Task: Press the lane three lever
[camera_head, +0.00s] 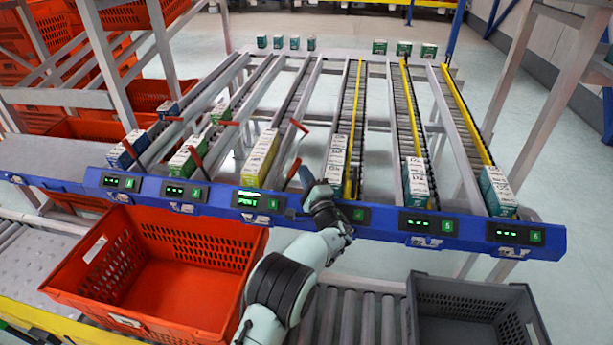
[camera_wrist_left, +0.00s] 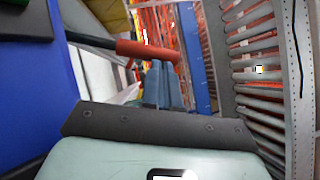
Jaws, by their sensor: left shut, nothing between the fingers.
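The lane three lever (camera_head: 293,168) is a red-tipped handle by the right rail of the third lane, just behind the blue front beam. In the left wrist view a red lever handle (camera_wrist_left: 147,50) on a dark rod extends from the left, its end close to my fingertips. My left gripper (camera_head: 306,177) is at the front of the rack, just right of the lever; its bluish fingers (camera_wrist_left: 163,84) are shut and empty. I cannot tell whether they touch the handle. A yellow box (camera_head: 260,158) sits in lane three above a lit green display (camera_head: 248,200). My right gripper is not in view.
The blue beam (camera_head: 400,235) with numbered displays crosses below the lanes. Boxes stand in the neighbouring lanes, including a white-green box (camera_head: 335,165) right of my gripper. An orange tote (camera_head: 75,265) and a grey tote (camera_head: 465,285) sit in front on the conveyor.

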